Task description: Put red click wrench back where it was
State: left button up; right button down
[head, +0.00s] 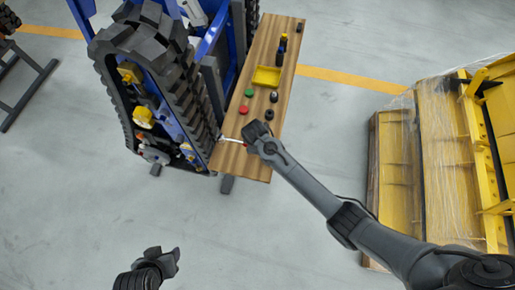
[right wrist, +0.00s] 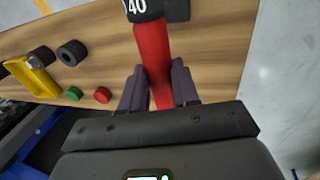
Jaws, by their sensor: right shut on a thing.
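The red click wrench (right wrist: 153,50) shows in the right wrist view as a red handle between my right gripper's fingers (right wrist: 160,88). A black part marked "40" is at its upper end; its lower end is hidden behind the gripper body. In the head view, my right gripper (head: 257,134) is over the near end of the wooden bench (head: 240,162), with a thin light and red piece of the wrench (head: 232,140) showing to its left. I cannot tell whether the wrench touches the bench. My left gripper (head: 172,258) is over the floor, away from the bench; its jaw opening is unclear.
On the bench lie a yellow tray (head: 266,77), a red piece (head: 243,110), a green piece (head: 249,93), black round parts (head: 269,115) and a bottle-like item (head: 281,50). A tracked carrier (head: 165,85) stands left of the bench. Wrapped yellow pallets (head: 445,150) stand right.

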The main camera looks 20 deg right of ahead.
jog(key=shift+s+x, duration=0.15)
jog(key=shift+x, duration=0.7)
jog(key=shift+s+x, duration=0.2)
jog(key=shift+x, duration=0.6)
jog(key=shift+a+f, duration=0.2)
jog(key=c, duration=0.8)
grip_release()
jog(key=shift+s, duration=0.1)
jog(key=shift+r, duration=0.55)
jog(key=p+v, duration=0.1)
jog(key=v, duration=0.9)
jog(key=s+d+r+m, duration=0.2)
jog(key=s+m, duration=0.1)
jog(key=s, duration=0.5)
jog(key=s+d+r+m+y, duration=0.1)
jog(key=s+d+r+m, duration=0.1)
jog(key=s, duration=0.6)
jog(key=s+d+r+m+t, duration=0.1)
jog(key=s+d+r+m, duration=0.1)
jog(key=s, duration=0.6)
jog(key=shift+s+d+r+m+y, duration=0.35)
jog(key=shift+d+m, duration=0.2)
jog(key=shift+m, duration=0.35)
